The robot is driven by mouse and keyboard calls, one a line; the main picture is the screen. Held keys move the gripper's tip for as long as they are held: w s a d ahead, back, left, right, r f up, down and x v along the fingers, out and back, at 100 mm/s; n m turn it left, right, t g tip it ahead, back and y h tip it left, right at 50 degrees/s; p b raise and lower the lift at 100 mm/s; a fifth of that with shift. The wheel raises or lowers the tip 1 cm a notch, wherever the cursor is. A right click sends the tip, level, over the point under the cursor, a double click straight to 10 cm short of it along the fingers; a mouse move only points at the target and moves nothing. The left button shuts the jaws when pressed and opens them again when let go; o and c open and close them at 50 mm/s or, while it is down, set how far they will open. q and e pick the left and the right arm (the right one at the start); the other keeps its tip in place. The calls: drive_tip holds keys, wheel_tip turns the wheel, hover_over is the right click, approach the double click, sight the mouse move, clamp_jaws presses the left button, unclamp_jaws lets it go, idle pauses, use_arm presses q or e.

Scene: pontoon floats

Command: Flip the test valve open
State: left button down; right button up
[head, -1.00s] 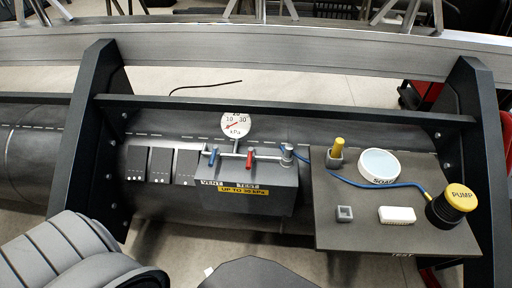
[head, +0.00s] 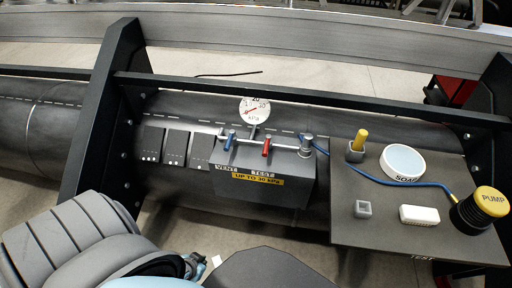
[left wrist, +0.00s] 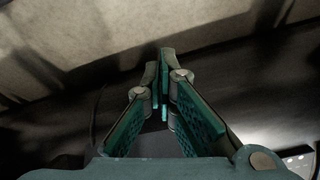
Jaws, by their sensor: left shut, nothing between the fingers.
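The test valve's red lever (head: 267,147) sits on the thin metal manifold pipe, above the TEST label (head: 263,174). It slants across the pipe, its free end toward me. The blue vent lever (head: 230,140) is to its left, above the VENT label. The round gauge (head: 255,110) stands behind the pipe, its needle toward the lower left. Only part of my left gripper (head: 195,265) shows at the bottom of the head view, well below the valves. In the left wrist view its fingers (left wrist: 160,62) are together and empty. My right gripper is not in view.
A grey shelf (head: 360,238) at the right holds a black pump with a yellow top (head: 490,201), a soap tub (head: 403,161), a yellow-handled tool (head: 360,140) and a white block (head: 419,215). A blue hose (head: 385,182) runs from manifold to pump. Dark frame uprights (head: 103,120) flank the panel.

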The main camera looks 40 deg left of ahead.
use_arm(q)
drive_tip(key=w+a+r+n+t+b, duration=0.25)
drive_tip(key=w+r+n+t, duration=0.35)
drive_tip(key=w, duration=0.8)
drive_tip(key=w+a+r+n+t+y, duration=0.1)
drive_tip(key=w+r+n+t, duration=0.2)
drive_tip(key=r, duration=0.7)
drive_tip(key=w+a+r+n+t, duration=0.1)
drive_tip(key=w+r+n+t, duration=0.2)
drive_tip(key=w+r+n, duration=0.4)
wheel_tip(320, 180, up, 4)
drive_tip(key=shift+w+r+n+y, duration=0.15)
drive_tip(key=shift+w+n+y, duration=0.05)
drive_tip(key=shift+n+y, duration=0.2)
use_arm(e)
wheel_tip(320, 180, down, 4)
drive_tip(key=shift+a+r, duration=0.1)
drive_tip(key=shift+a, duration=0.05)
use_arm(q)
drive_tip(key=shift+a, duration=0.1)
